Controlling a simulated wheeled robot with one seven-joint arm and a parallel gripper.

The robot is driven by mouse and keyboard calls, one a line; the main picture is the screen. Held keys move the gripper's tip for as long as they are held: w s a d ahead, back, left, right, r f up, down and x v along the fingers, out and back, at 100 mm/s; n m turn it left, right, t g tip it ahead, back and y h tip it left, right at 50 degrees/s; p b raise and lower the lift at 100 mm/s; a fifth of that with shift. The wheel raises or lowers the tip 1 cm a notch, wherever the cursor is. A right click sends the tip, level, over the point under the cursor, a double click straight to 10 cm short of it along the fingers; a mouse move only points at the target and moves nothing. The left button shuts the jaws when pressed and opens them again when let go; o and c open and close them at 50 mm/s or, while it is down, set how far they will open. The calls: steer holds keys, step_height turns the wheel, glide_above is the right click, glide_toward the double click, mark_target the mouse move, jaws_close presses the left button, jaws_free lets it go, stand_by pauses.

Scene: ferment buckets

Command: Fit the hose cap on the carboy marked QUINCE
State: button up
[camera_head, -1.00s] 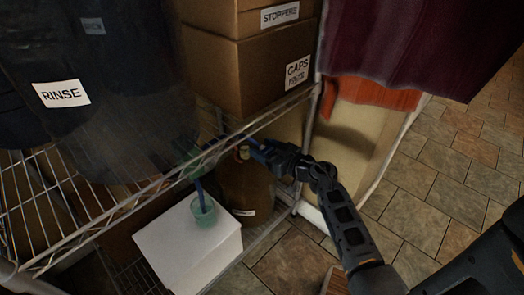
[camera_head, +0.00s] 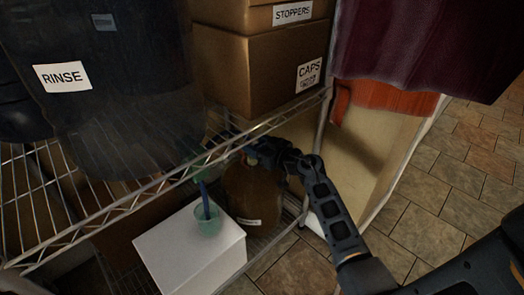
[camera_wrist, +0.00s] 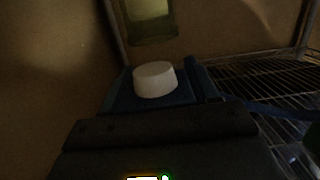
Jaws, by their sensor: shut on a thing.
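A brown carboy (camera_head: 252,192) stands on the lower shelf, right of a white box. Its small label (camera_head: 248,222) is too small to read. My gripper (camera_head: 252,154) is at the carboy's neck, partly behind the shelf edge. In the wrist view, my gripper (camera_wrist: 158,88) is shut on the white hose cap (camera_wrist: 155,78), between blue jaws. A blue hose (camera_wrist: 265,106) runs off to the right there. I cannot tell whether the cap touches the neck.
The white box (camera_head: 192,258) bears the cup. The wire shelf (camera_head: 110,215) above carries a dark RINSE bin (camera_head: 60,110) and a CAPS box (camera_head: 260,70). A greenish clear vessel (camera_wrist: 150,22) shows ahead in the wrist view. Tiled floor (camera_head: 450,190) is open at right.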

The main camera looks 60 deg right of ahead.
steer(key=shift+w+d, duration=0.25)
steer(key=shift+w, duration=0.4)
steer(key=shift+w+d+p, duration=0.15)
steer(key=shift+w+p, duration=0.2)
steer(key=shift+w, duration=0.25)
steer(key=shift+p+x, duration=0.4)
steer(key=shift+x, duration=0.85)
steer(key=shift+f+p, duration=0.1)
steer(key=shift+p, duration=0.9)
steer(key=shift+f, duration=0.6)
stand_by(0.4)
steer(key=shift+f+p, duration=0.35)
steer(key=shift+p, duration=0.65)
stand_by(1.8)
